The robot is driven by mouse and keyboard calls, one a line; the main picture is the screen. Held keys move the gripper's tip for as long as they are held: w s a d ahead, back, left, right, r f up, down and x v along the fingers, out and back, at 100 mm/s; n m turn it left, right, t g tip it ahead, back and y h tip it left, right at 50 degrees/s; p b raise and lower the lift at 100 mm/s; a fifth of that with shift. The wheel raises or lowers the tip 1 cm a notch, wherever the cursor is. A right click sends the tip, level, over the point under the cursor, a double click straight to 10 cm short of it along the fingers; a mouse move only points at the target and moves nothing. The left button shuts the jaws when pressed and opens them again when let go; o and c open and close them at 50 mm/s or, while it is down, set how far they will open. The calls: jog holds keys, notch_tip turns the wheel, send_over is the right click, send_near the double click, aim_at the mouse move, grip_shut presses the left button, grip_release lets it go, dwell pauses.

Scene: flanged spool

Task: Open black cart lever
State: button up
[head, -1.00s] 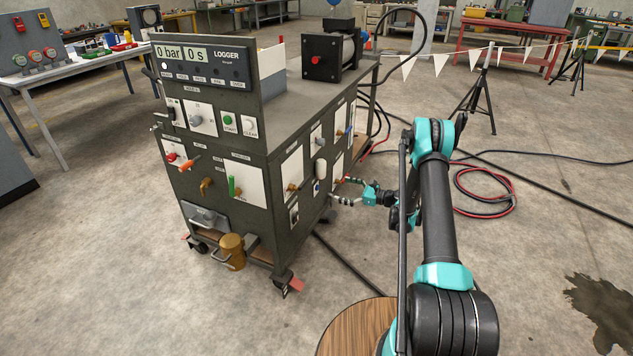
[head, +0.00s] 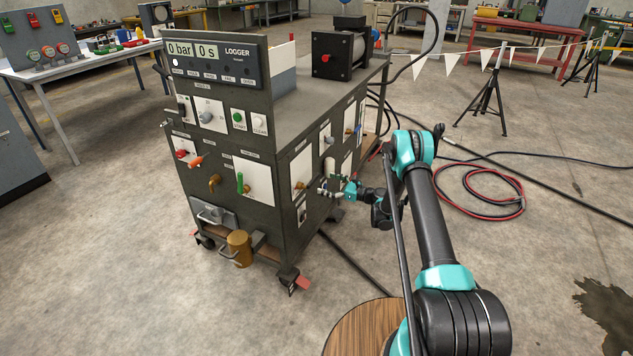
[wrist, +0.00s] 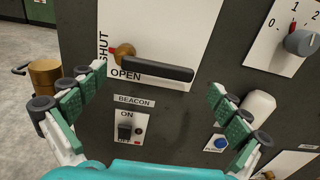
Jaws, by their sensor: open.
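The black lever (wrist: 157,68) shows in the wrist view, pivoted on a brass valve (wrist: 124,52) with a small red mark. It lies about level, pointing right, along the word OPEN on a white plate (wrist: 175,25); SHUT runs up the plate's left side. My gripper (wrist: 157,82) is open and empty, one finger on each side and below the lever, with no visible contact. In the head view my gripper (head: 328,188) is at the side of the dark cart (head: 260,150), by the plate (head: 301,170); the lever is too small to make out there.
Below the lever is a BEACON switch (wrist: 125,132). A white cylinder (wrist: 258,108) and a blue button (wrist: 221,143) are near the right finger. A rotary knob (wrist: 301,42) is at upper right. A brass cylinder (wrist: 45,78) stands out at left. Hoses (head: 490,195) lie on the floor.

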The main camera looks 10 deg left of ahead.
aim_at(315, 179)
jog(key=shift+x, duration=2.4)
jog(key=c, duration=1.3)
